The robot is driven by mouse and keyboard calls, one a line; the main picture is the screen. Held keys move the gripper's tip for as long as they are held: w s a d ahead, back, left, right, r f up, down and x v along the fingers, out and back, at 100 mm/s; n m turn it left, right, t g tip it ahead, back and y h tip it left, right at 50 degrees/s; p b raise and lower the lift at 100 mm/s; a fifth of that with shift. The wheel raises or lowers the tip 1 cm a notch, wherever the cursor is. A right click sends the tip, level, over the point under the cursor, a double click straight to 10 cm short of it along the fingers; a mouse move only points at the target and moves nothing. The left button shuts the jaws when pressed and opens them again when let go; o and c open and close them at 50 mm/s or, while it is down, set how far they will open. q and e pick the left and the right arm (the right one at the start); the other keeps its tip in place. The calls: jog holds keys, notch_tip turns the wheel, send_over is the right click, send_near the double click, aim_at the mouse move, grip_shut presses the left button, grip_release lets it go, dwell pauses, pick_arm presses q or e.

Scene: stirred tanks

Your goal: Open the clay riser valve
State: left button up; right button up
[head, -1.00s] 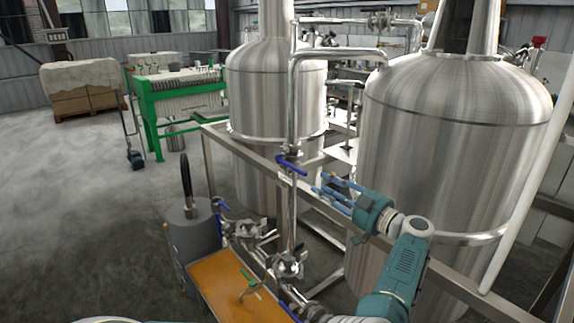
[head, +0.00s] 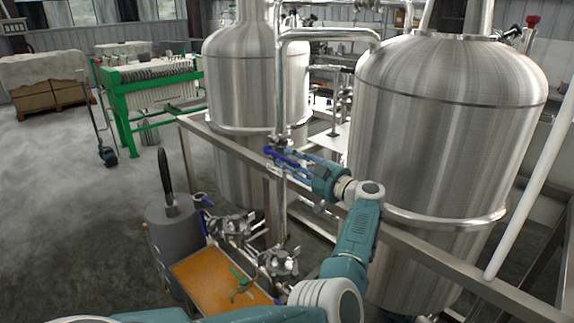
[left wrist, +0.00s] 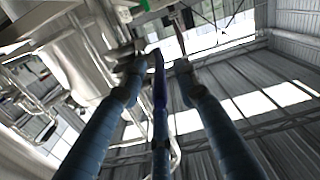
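The riser valve's blue lever handle (head: 280,156) sits on the vertical steel riser pipe (head: 280,100) in front of the left tank. My left gripper (head: 280,164) is at this handle, its blue fingers pointing left and overlapping it. In the left wrist view, the fingers (left wrist: 158,68) are spread, with a dark blue bar (left wrist: 159,90), apparently the handle, between them. I cannot tell whether they touch it. The fingers hide part of the valve. My right gripper is out of view.
A metal rail (head: 420,262) runs below my left forearm, in front of the right tank (head: 440,140). Lower pipes and valves (head: 232,226) stand near an orange-topped table (head: 215,280) and a grey cylinder (head: 175,235). Open floor (head: 60,220) lies left.

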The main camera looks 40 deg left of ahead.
pick_arm(q)
jog(key=shift+a, duration=0.5)
jog(key=shift+w+a+r, duration=0.1)
jog(key=shift+a, duration=0.05)
grip_shut()
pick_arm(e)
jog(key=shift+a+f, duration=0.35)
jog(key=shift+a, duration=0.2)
pick_arm(q)
jog(key=shift+a, duration=0.1)
